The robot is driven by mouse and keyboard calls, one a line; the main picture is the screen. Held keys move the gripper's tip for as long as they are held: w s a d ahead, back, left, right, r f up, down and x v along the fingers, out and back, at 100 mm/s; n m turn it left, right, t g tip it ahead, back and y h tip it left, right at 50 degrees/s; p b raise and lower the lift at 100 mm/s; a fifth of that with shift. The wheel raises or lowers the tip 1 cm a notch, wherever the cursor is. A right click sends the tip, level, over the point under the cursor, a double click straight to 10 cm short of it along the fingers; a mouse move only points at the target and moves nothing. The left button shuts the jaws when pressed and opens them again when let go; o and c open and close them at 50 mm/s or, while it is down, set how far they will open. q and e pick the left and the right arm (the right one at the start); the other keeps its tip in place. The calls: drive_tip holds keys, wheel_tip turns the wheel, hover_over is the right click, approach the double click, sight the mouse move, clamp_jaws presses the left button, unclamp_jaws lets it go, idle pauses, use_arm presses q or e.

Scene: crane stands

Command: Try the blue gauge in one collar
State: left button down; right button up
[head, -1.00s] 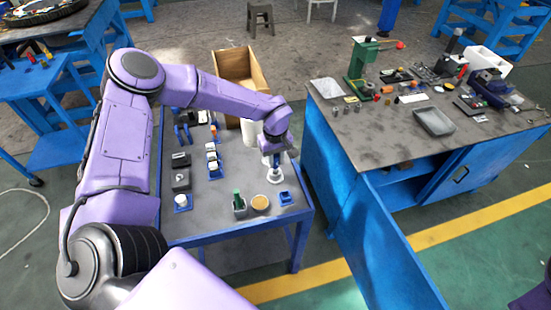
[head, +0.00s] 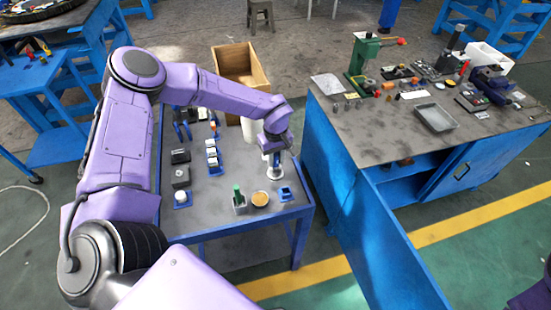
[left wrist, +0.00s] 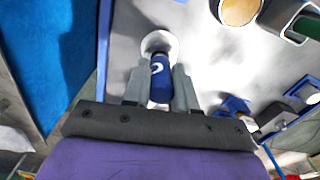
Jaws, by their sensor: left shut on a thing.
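My left gripper (head: 275,162) points down over the right part of the small grey-topped table. In the left wrist view its two grey fingers (left wrist: 160,90) are shut on the blue gauge (left wrist: 160,80), a blue cylinder with a white mark. A round white collar (left wrist: 158,40) lies at the gauge's far end; it also shows in the head view (head: 276,174) under the gripper. I cannot tell whether the gauge's tip is inside the collar or just above it. My right gripper is not in view.
Near the table's front stand a grey block with a green piece (head: 239,199), a tan disc (head: 260,199) and a blue holder (head: 286,195). Blue stands with white pieces (head: 211,155) line the middle. A wooden crate (head: 240,65) is behind. A blue workbench (head: 340,150) stands to the right.

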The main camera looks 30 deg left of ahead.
use_arm(q)
drive_tip(key=shift+r+p, duration=3.15)
drive_tip(key=shift+r, duration=0.25)
drive_tip(key=shift+f, duration=0.1)
